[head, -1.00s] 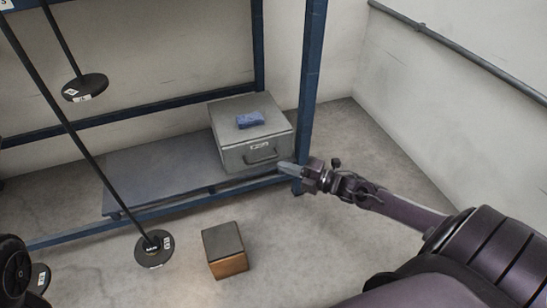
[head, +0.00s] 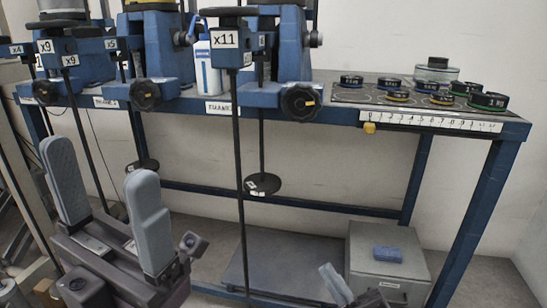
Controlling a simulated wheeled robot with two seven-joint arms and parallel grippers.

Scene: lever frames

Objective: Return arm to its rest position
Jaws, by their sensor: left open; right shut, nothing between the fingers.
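My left gripper (head: 100,165) is large at the left of the head view, its two grey fingers pointing up and spread apart with nothing between them. It is in front of the blue bench. My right gripper (head: 328,272) shows at the bottom edge, fingers shut and empty. In the picture it lies just left of the grey box's front (head: 392,266); whether it touches the box cannot be told. Most of the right arm is out of view below.
A blue bench (head: 345,119) carries levers with weights, a white bottle (head: 207,70), and a board with several dark discs (head: 400,84) at right. Hanging rods stand near my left gripper.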

